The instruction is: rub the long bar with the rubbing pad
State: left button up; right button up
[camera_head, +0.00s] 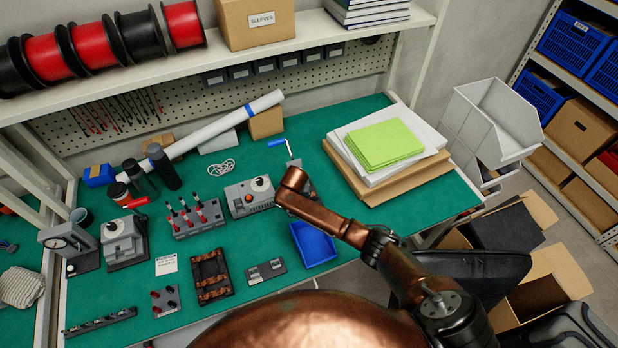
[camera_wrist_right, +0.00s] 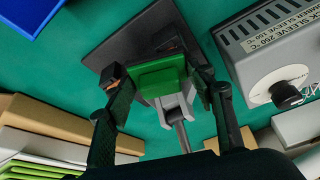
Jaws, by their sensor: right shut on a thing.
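My right gripper (camera_wrist_right: 168,88) points down over a dark plate (camera_wrist_right: 120,50) in the right wrist view. Its black fingers stand on either side of a green block (camera_wrist_right: 163,80), which looks like the rubbing pad, and are shut on it. A grey forked piece with a rod (camera_wrist_right: 177,108) shows beside the block. A small copper-coloured end (camera_wrist_right: 109,83) shows near the left finger; I cannot tell whether it is the long bar. In the head view my copper-coloured arm hides the right gripper. Copper bars lie in a black tray (camera_head: 196,296). My left gripper is out of view.
A grey heater box (camera_head: 240,205) stands left of my arm and a blue bin (camera_head: 315,244) lies in front. A blue-handled lever (camera_head: 279,143) rises behind. Stacked boards with green sheets (camera_head: 384,145) lie to the right.

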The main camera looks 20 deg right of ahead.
jog(key=d+p, duration=0.1)
jog(key=d, duration=0.4)
jog(key=shift+d+p, duration=0.35)
jog(key=shift+d+r+p, duration=0.1)
jog(key=shift+r+p, duration=0.2)
jog(key=shift+p, duration=0.1)
notch_tip(320, 180, up, 2)
jog(key=shift+w+p, duration=0.15)
jog(key=shift+p, duration=0.3)
notch_tip(320, 180, up, 6)
jog(key=p, duration=0.6)
jog(key=shift+f, duration=0.2)
